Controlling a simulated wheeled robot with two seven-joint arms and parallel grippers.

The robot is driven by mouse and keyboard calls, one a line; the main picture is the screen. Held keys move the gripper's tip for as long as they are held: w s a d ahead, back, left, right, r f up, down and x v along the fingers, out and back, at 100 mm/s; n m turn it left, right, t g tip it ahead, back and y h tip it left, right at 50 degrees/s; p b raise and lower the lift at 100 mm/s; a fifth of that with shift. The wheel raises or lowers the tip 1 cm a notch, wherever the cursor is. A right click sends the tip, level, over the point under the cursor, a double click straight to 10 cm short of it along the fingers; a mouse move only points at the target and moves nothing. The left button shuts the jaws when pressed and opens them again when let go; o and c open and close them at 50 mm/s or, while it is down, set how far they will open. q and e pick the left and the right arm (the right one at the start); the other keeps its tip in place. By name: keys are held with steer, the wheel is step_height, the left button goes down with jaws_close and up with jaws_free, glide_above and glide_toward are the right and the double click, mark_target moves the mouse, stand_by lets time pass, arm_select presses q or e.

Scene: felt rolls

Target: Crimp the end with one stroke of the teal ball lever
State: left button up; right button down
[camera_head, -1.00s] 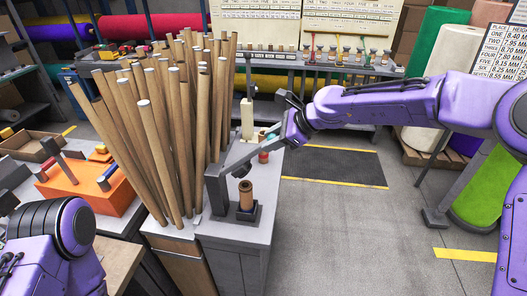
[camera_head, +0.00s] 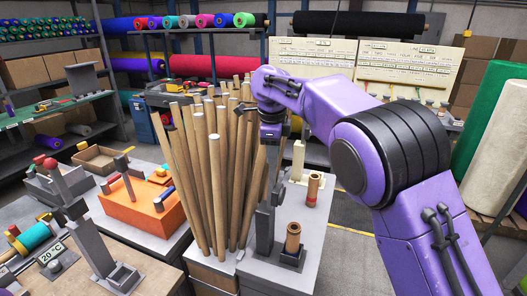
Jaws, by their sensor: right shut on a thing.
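The crimper (camera_head: 265,216) is a dark grey upright press on the grey bench. A brown tube (camera_head: 293,240) stands upright in its dark square base. My right gripper (camera_head: 271,128) is above the crimper, in front of the tall wooden rolls. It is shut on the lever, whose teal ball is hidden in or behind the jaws. A second brown tube (camera_head: 314,188) stands on the bench behind, apart from the crimper. My left gripper is out of view.
Tall wooden rolls (camera_head: 204,185) crowd left of the crimper. An orange block (camera_head: 140,205) and a red-ball lever (camera_head: 50,163) stand on the left benches. My right arm covers the right middle. Floor right of the bench is partly clear.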

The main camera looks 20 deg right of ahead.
steer(key=shift+w+a+f+h, duration=0.1)
steer(key=shift+w+a+h, duration=0.2)
steer(key=shift+w, duration=0.05)
steer(key=shift+a, duration=0.1)
steer(key=c, duration=0.8)
jaws_free()
steer(key=w+v, duration=0.1)
steer(key=v, duration=0.9)
steer(key=shift+a, duration=0.1)
